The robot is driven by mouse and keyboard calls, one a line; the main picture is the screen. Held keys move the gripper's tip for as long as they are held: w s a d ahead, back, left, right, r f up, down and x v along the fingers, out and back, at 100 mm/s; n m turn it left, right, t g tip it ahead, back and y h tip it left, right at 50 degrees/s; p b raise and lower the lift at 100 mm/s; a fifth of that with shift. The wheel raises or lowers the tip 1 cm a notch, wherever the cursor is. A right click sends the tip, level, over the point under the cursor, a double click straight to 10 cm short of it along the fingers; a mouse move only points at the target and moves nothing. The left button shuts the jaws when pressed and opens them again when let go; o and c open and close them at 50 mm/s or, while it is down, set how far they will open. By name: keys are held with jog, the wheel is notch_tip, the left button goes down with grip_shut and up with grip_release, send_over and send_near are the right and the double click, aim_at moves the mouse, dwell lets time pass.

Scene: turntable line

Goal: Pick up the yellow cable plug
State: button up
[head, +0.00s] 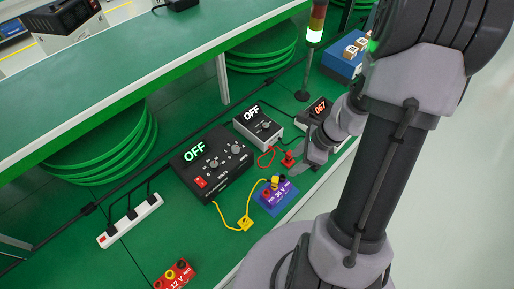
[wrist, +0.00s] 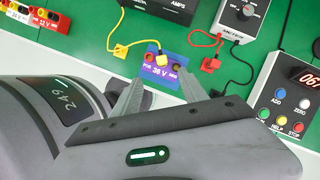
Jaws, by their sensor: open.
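A yellow cable (head: 250,200) runs from near the black power supply to a yellow block-shaped end (head: 245,223) lying on the green bench. A yellow plug piece (head: 275,180) stands at the purple 36 V socket block (head: 283,197). In the wrist view the yellow block-shaped end (wrist: 120,51) is left of the socket block (wrist: 152,70), and the yellow piece (wrist: 162,60) is on that block. My gripper (wrist: 160,80) is open and empty, its fingertips near the socket block's lower edge. In the head view my gripper (head: 312,158) is partly hidden by my arm.
Beyond are the black power supply (head: 212,163) and a grey meter (head: 258,124), both reading OFF. A red 12 V block (head: 175,275) and white power strip (head: 130,222) are left.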

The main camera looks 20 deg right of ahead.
aim_at(276, 179)
jog(key=b+x, duration=0.2)
jog(key=x, duration=0.3)
jog(key=b+x, duration=0.3)
jog(key=x, duration=0.3)
jog(key=b+x, duration=0.3)
jog(key=x, duration=0.2)
jog(key=shift+d+f, duration=0.2)
jog(key=shift+f, duration=0.25)
jog(key=shift+s+r, duration=0.1)
jog(key=shift+c, duration=0.4)
grip_shut()
